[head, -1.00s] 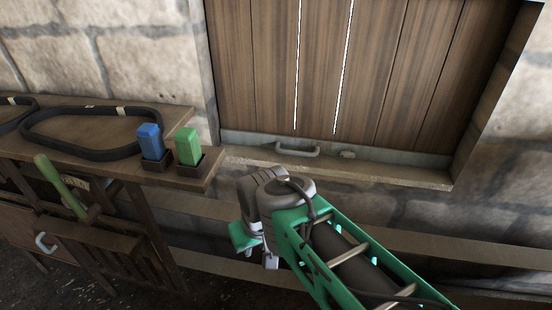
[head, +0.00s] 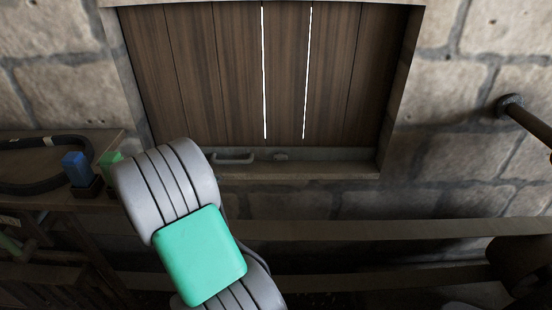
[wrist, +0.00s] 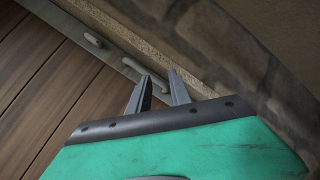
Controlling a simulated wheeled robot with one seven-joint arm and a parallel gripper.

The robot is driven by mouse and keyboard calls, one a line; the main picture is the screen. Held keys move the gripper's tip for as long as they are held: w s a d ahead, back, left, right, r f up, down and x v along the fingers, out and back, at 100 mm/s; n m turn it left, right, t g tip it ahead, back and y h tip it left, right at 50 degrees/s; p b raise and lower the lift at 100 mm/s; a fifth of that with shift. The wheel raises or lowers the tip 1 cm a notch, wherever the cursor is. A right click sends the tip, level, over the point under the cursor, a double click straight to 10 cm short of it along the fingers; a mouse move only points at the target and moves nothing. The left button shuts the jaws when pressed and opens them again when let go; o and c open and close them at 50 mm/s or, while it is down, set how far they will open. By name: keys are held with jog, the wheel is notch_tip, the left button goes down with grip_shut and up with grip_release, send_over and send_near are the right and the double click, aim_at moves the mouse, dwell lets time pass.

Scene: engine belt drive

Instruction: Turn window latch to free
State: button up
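The shuttered wooden window (head: 220,75) has a grey rail (head: 330,155) along its bottom. A small grey piece that looks like the latch (head: 281,156) sits on the rail, right of a grey bar handle (head: 234,158). In the wrist view the latch (wrist: 92,40) is farther off, at upper left, and the handle (wrist: 148,74) lies just beyond my fingertips. My gripper (wrist: 159,80) is open, with two grey fingers apart and nothing seen between them. Whether a finger touches the handle cannot be told. In the head view my arm hides the gripper.
A bench (head: 50,208) at left carries a black belt (head: 25,180), a blue block (head: 76,168) and a partly hidden green block (head: 110,159). A stone wall (head: 455,85) surrounds the window, with a dark pipe (head: 525,118) at right. Horizontal beams (head: 400,229) run below the sill.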

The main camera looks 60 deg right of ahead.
jog(key=s+d+f+g+h, duration=0.1)
jog(key=s+d+h, duration=0.1)
jog(key=d, duration=0.3)
jog(key=s+d+f+h, duration=0.1)
jog(key=s+d+f, duration=0.15)
jog(key=d, duration=0.25)
jog(key=n+h, duration=0.4)
jog(key=n, duration=0.1)
send_near(280, 160)
jog(key=shift+w+d+g, duration=0.15)
jog(key=shift+d+g, duration=0.15)
jog(key=shift+d, duration=0.2)
jog(key=d, duration=0.2)
jog(key=d+p, duration=0.1)
jog(key=d, duration=0.4)
jog(key=shift+w+d+p, duration=0.35)
grip_shut()
